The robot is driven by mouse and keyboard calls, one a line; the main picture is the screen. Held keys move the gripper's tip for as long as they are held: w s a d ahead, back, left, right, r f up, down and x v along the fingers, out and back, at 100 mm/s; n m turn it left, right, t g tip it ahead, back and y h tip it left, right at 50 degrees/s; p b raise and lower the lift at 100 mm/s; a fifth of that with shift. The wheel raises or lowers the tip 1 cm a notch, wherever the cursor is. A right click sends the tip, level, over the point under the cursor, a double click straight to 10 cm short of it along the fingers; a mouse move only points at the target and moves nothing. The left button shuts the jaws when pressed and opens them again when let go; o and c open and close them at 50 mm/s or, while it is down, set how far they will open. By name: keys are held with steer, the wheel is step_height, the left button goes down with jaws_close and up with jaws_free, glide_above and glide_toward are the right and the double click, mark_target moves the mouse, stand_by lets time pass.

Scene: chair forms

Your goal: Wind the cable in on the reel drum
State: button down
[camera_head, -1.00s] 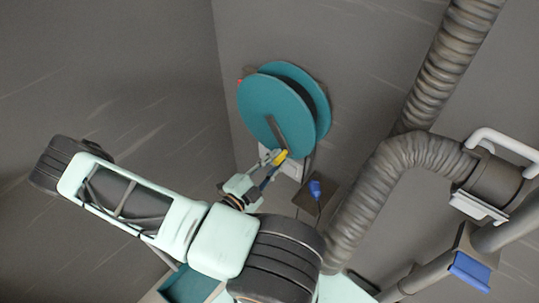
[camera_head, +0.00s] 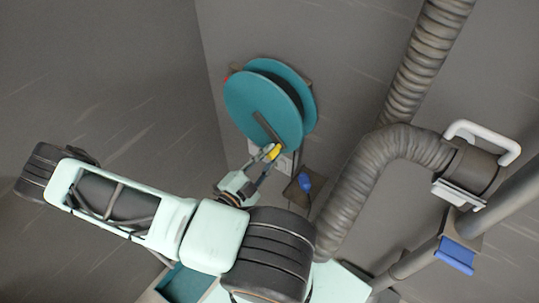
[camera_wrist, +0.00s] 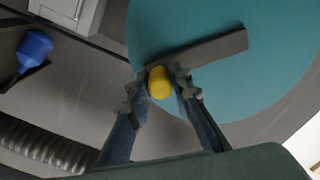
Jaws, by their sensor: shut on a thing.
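The teal reel drum (camera_head: 255,102) is mounted on the wall in the upper middle of the head view. It fills much of the upper right of the wrist view (camera_wrist: 270,80). A dark crank arm (camera_head: 265,127) lies across its face and ends in a yellow knob (camera_head: 275,152). In the wrist view the knob (camera_wrist: 160,83) sits between the two fingertips of my gripper (camera_wrist: 161,80). My gripper (camera_head: 270,153) is shut on the knob at the lower edge of the drum. A blue plug-like piece (camera_head: 305,182) rests below right of the reel. I cannot make out the cable itself.
A ribbed duct (camera_head: 345,190) runs close to the right of my arm. A white handle (camera_head: 485,140) and a pipe with a blue part (camera_head: 457,255) are further right. A pale box (camera_wrist: 70,12) is beside the drum. The wall at left is bare.

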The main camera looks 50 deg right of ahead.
steer(key=c, duration=1.7)
jaws_free()
steer(key=shift+s, duration=0.1)
steer(key=shift+c, duration=0.2)
steer(key=shift+a, duration=0.15)
steer(key=a, duration=1.1)
steer(key=shift+s+a, duration=0.35)
steer(key=shift+s, duration=0.1)
